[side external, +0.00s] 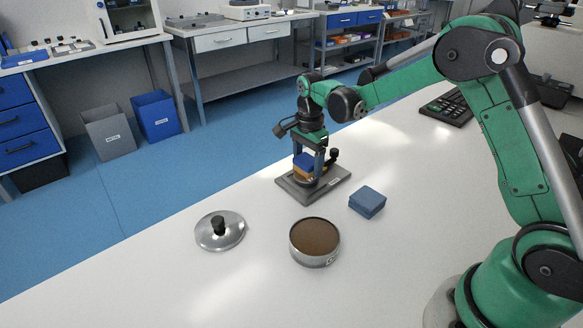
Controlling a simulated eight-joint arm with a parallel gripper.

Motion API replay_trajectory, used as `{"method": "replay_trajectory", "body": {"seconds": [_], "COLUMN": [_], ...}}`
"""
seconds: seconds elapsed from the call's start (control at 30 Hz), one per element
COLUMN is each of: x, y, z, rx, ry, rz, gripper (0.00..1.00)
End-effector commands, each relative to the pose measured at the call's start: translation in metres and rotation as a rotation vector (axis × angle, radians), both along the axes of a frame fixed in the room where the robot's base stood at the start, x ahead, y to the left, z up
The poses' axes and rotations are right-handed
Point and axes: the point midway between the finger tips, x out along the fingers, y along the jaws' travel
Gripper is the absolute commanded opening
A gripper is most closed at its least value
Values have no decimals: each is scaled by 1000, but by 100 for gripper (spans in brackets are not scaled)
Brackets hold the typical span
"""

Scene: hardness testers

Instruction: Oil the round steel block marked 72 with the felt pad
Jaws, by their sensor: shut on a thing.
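My gripper (309,161) is shut on the felt pad (304,168), which has a blue top and a tan underside. It holds the pad low over a dark grey plate (331,181) on the white bench. A round shape (312,184) shows just under the pad, largely hidden by it and the fingers. It may be the round steel block, but no number can be read. I cannot tell whether the pad touches it. A black knob (334,153) stands at the plate's back right.
A round metal tin (315,256) with a brown inside stands open in front. Its apparent lid (219,231), with a black knob, lies to the left. A blue block (367,202) sits right of the plate. A dark keypad device (447,107) is farther back.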

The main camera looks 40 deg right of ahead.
Motion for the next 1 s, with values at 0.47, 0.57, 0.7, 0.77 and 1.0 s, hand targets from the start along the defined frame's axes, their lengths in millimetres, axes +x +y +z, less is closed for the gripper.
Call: {"method": "replay_trajectory", "body": {"seconds": [0.47, 0.57, 0.7, 0.77, 1.0], "x": [-1, -1, -1, -1, 0], "y": [34, 34, 34, 34, 34], "z": [15, 25, 38, 44, 65], "rx": [0, 0, 0, 0, 0], "ry": [0, 0, 0, 0, 0], "rz": [-1, -1, 0, 0, 0], "gripper": [26, 26, 26, 26, 26]}}
